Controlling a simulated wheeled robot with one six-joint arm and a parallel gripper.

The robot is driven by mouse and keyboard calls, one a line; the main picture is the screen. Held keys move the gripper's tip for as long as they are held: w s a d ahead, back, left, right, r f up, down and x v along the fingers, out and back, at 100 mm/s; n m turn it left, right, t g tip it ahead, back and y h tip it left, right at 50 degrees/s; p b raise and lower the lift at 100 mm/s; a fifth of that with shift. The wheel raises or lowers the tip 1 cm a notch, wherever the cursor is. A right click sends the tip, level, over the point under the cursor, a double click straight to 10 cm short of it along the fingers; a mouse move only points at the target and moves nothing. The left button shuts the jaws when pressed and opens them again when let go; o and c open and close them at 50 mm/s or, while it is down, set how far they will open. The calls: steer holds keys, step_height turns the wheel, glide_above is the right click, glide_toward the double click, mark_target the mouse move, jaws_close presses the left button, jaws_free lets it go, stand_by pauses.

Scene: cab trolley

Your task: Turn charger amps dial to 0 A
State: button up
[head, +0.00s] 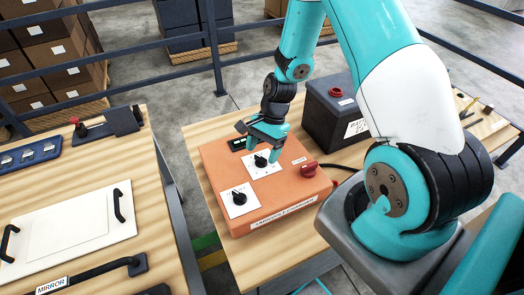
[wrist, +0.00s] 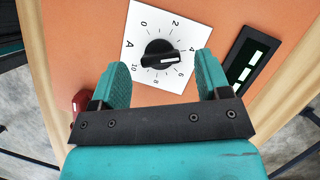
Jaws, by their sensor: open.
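The amps dial (wrist: 157,53) is a black knob on a white plate marked A, with a scale from 0 to 10. Its white mark points between 4 and 6. It sits on the orange charger (head: 225,160), and the dial also shows in the head view (head: 261,161), just below my gripper (head: 266,140). In the wrist view my gripper (wrist: 163,60) is open, with one teal finger on each side of the knob. I see gaps between fingers and knob; the height above the plate is hard to tell.
A second dial (head: 239,197) on its own white plate is nearer the charger's front. A dark battery (head: 333,115) stands behind right. A cable runs from the charger's right side.

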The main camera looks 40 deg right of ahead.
steer(key=shift+x, duration=0.9)
steer(key=shift+c, duration=0.4)
steer(key=c, duration=0.8)
steer(key=shift+c, duration=0.2)
